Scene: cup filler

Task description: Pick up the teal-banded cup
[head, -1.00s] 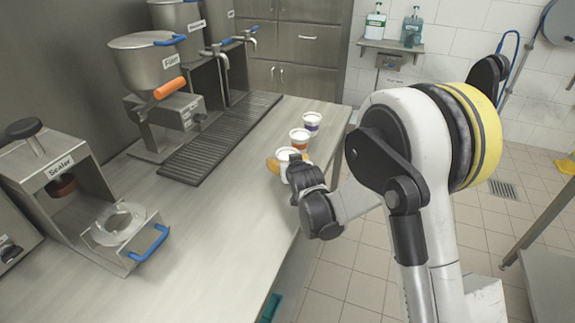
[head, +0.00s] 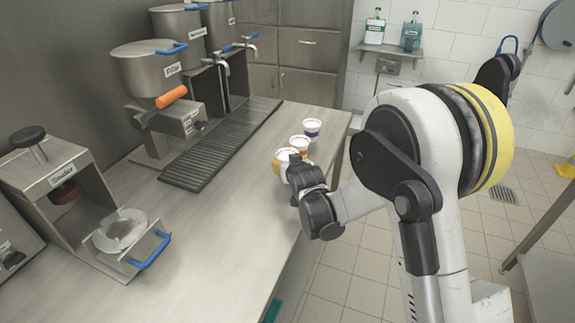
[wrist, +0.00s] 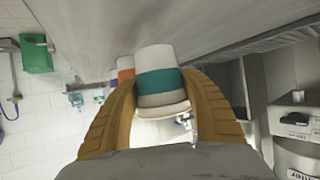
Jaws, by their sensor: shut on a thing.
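The teal-banded cup (wrist: 157,84) is white with a wide teal band and shows between my fingers in the wrist view. In the head view its white top (head: 285,155) shows just beyond my gripper, which hides much of it. My gripper (wrist: 160,110) has two tan fingers, one on each side of the cup, and is shut on it. In the head view my gripper (head: 293,166) is at the counter's right edge. I cannot tell whether the cup is off the counter.
An orange-banded cup (head: 299,144) and a purple-banded cup (head: 312,128) stand close behind on the counter (head: 215,235). The filler (head: 152,75) with its slotted drip tray (head: 215,150) is left. The sealer (head: 60,185) is at the front left. The front counter is clear.

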